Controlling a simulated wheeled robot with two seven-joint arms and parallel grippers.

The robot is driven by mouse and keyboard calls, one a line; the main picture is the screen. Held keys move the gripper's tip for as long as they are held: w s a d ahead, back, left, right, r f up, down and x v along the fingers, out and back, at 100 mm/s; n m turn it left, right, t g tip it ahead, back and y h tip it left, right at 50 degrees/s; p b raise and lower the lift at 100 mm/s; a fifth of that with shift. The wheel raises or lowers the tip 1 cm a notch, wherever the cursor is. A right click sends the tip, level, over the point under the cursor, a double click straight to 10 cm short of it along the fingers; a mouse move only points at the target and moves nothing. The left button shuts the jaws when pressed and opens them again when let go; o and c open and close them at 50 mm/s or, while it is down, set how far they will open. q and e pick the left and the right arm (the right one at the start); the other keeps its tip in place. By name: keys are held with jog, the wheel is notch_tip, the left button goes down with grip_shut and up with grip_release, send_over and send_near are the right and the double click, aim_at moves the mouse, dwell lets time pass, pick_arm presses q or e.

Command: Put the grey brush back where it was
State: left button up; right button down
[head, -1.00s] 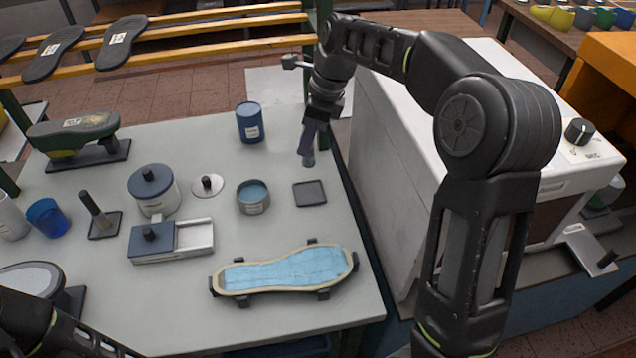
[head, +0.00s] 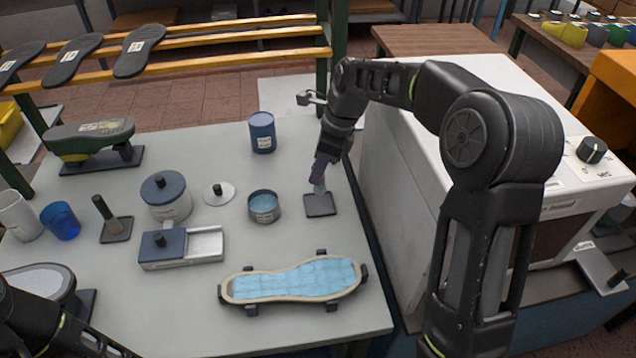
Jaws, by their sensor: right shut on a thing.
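My right gripper (head: 326,158) is shut on the grey brush (head: 318,174), which looks slightly purple and has a bluish tip pointing down. The brush is nearly upright, with its tip over the back part of a small dark square tray (head: 320,207). I cannot tell whether the tip touches the tray. My left arm shows at the bottom left, but its gripper is not in view.
Left of the tray is an open tin of blue stuff (head: 264,213). A blue can (head: 262,137) stands behind, and a blue-topped sole-shaped piece (head: 292,282) lies in front. Another dark handle (head: 105,212) stands on a square base. A white machine (head: 400,180) borders the table's right side.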

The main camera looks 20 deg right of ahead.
jog(key=shift+f+p, duration=0.3)
jog(key=shift+f, duration=2.1)
jog(key=shift+f, duration=0.2)
jog(key=c, duration=1.2)
grip_release()
jog(key=shift+c, duration=0.2)
jog(key=shift+r, duration=0.2)
jog(key=v, duration=1.2)
jog(key=shift+b, duration=0.45)
